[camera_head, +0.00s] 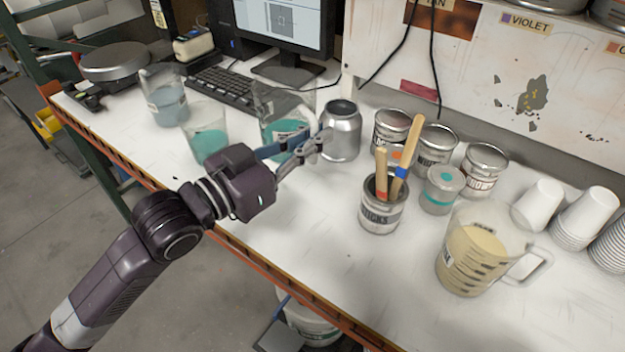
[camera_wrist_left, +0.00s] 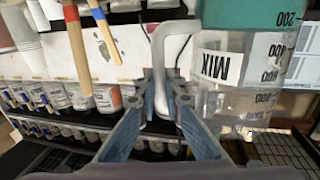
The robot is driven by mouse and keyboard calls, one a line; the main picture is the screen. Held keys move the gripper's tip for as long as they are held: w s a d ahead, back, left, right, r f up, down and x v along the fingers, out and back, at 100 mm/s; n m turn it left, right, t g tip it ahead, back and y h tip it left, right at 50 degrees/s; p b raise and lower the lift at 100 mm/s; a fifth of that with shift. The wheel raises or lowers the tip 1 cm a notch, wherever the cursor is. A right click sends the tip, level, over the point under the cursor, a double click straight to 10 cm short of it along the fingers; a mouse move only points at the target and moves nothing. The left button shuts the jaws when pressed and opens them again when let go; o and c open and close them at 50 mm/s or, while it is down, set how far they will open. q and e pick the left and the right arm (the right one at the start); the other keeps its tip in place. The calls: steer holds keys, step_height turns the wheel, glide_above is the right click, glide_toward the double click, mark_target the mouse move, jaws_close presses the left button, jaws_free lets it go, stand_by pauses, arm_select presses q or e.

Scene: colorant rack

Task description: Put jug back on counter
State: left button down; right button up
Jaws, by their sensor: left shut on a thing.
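A clear jug (camera_head: 284,128) with teal liquid is at my left gripper (camera_head: 318,142), in the middle of the head view. In the left wrist view the jug (camera_wrist_left: 235,105) fills the right side, with a MIX label and volume marks. Its pale handle (camera_wrist_left: 158,60) runs down between the fingers of my left gripper (camera_wrist_left: 163,100), which is shut on it. The gripper's fingers hide part of the jug in the head view. The jug's base is over or on the white counter (camera_head: 300,215); I cannot tell if it touches. My right gripper is not in view.
Another teal jug (camera_head: 208,138) and a blue-grey one (camera_head: 165,102) stand to the left. A silver can (camera_head: 341,132) is close beside the gripper. The front middle counter is clear.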

mark_target(314, 161)
arm_select(q)
step_height(314, 161, down, 6)
steer(key=shift+f, duration=0.15)
step_height(314, 161, down, 4)
steer(key=shift+d+r, duration=0.1)
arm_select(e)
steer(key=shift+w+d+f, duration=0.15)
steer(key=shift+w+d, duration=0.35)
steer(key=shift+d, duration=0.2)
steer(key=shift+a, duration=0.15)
arm_select(q)
steer(key=c, duration=2.5)
jaws_free()
steer(key=shift+f, duration=0.35)
steer(key=o, duration=0.5)
steer(key=shift+c, duration=0.2)
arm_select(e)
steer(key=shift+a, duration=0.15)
arm_select(q)
steer(key=shift+r, duration=0.1)
